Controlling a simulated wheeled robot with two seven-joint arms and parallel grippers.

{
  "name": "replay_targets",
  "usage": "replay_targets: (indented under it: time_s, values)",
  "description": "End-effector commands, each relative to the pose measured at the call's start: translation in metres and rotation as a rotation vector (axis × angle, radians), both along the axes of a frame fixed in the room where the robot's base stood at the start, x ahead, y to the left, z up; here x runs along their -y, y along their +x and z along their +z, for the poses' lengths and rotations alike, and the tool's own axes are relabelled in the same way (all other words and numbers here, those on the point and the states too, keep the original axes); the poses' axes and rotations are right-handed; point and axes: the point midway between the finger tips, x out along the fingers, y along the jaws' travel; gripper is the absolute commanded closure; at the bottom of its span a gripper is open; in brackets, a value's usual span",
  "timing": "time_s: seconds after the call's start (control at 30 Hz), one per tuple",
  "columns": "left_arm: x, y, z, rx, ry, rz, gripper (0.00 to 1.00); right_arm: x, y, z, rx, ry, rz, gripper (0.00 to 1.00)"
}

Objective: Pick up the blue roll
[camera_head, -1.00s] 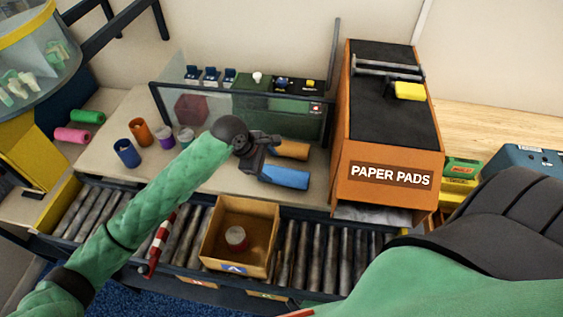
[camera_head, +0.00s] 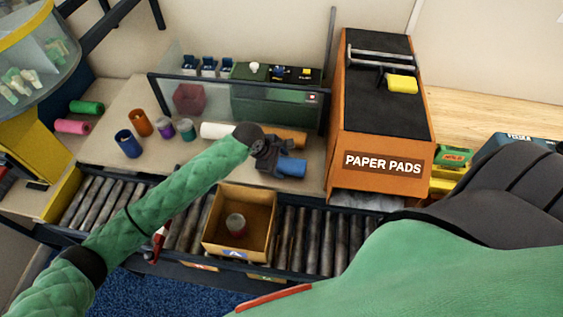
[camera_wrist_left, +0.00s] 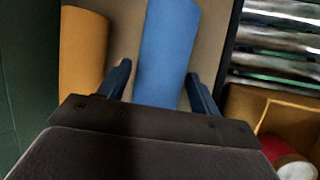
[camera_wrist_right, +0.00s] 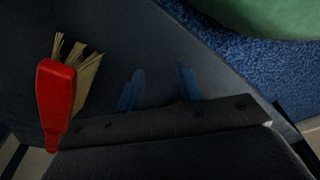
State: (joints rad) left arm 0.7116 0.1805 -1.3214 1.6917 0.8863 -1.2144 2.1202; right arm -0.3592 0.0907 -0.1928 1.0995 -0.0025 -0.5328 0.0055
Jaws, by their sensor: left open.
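The blue roll (camera_head: 291,167) lies on the table beside the orange box, its near part covered by my left gripper in the head view. My left gripper (camera_head: 276,161) is open over it. In the left wrist view the blue roll (camera_wrist_left: 166,50) runs between the two open fingers (camera_wrist_left: 160,88), one on each side. I cannot tell whether the fingers touch it. My right gripper (camera_wrist_right: 158,90) shows in the right wrist view with its fingers apart and nothing between them.
An orange roll (camera_wrist_left: 83,60) lies close to the left finger in the left wrist view. A white roll (camera_head: 216,130) lies behind my left arm. A carton (camera_head: 211,234) with a can stands on the roller conveyor (camera_head: 312,240). The PAPER PADS box (camera_head: 380,187) stands right. A red-handled brush (camera_wrist_right: 56,95) is near my right gripper.

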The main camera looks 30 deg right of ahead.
Motion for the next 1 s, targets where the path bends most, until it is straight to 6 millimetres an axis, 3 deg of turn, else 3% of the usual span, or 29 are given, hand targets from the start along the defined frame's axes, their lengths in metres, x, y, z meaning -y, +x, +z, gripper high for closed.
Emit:
replay_targets:
  time_s: [0.2,0.4,0.43,0.77,1.0]
  values:
    - [0.000,0.000,-0.001,0.000,0.000,0.000,0.36,0.001,0.000,0.000,0.001,-0.001,0.000,0.64]
    - [0.000,0.000,-0.001,0.000,0.000,0.000,0.74,0.001,-0.001,0.000,-0.001,-0.001,0.000,0.64]
    - [0.000,0.000,0.000,0.000,0.000,0.000,0.76,0.001,-0.001,0.000,-0.001,-0.001,0.000,0.64]
    - [0.000,0.000,0.005,0.000,0.000,-0.001,0.76,0.004,-0.002,-0.004,-0.010,-0.005,-0.001,0.64]
    - [0.001,0.000,0.041,0.001,-0.004,0.000,0.76,-0.015,0.017,0.023,-0.017,0.012,-0.008,0.64]
